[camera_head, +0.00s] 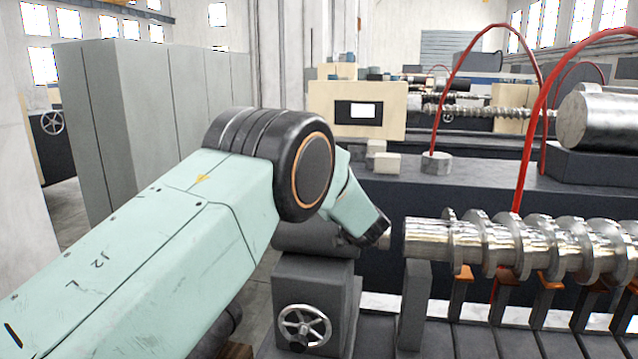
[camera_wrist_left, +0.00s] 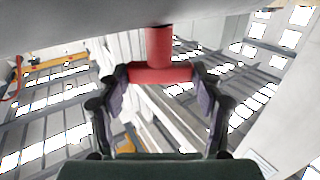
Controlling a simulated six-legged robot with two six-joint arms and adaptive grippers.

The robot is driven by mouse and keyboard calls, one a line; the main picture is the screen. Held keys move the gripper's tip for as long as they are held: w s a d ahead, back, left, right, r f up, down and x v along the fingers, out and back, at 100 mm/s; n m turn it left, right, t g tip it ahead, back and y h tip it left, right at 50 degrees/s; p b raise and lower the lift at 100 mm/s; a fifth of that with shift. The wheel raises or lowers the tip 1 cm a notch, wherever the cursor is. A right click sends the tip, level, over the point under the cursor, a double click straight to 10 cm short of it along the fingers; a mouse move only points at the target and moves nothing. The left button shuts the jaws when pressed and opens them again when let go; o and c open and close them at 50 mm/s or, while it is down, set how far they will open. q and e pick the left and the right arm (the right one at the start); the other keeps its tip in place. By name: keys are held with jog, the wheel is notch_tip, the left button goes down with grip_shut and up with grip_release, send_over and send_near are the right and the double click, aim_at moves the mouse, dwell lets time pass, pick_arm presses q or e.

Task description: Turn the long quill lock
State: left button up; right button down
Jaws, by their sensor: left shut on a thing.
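The quill lock (camera_wrist_left: 159,46) shows in the left wrist view as a red T-shaped handle, with a stem and a crossbar. My left gripper (camera_wrist_left: 161,77) is shut on the ends of the crossbar, with one finger at each side. In the head view my left arm reaches over a grey tailstock-like block (camera_head: 312,285), and the fingers and the red handle are hidden there behind the arm. My right gripper is in neither view.
A handwheel (camera_head: 304,327) sits on the front of the grey block. A shiny ribbed screw shaft (camera_head: 480,243) lies to the right on orange supports. Red hoses (camera_head: 528,150) arch above it. Grey cabinets (camera_head: 150,110) stand at the left.

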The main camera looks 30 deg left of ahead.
pick_arm(q)
jog(key=shift+w+d+r+n+g+y+b, duration=0.1)
jog(key=shift+r+n+g+y+b, duration=0.05)
jog(key=shift+n+g+y, duration=0.35)
jog(key=shift+w+r+n+g+y+b, duration=0.15)
jog(key=shift+n+g+y, duration=0.25)
jog(key=shift+g, duration=0.2)
jog(key=shift+n+g+y+b, duration=0.7)
jog(key=shift+n+g+b, duration=0.2)
jog(key=shift+g+b, duration=0.25)
jog(key=shift+r+n+g, duration=0.2)
jog(key=shift+n+g, duration=0.05)
jog(key=shift+n, duration=0.05)
jog(key=o, duration=1.1)
jog(key=shift+d+f, duration=0.1)
jog(key=shift+f, duration=0.1)
jog(key=shift+o, duration=0.3)
jog(key=shift+f, duration=0.1)
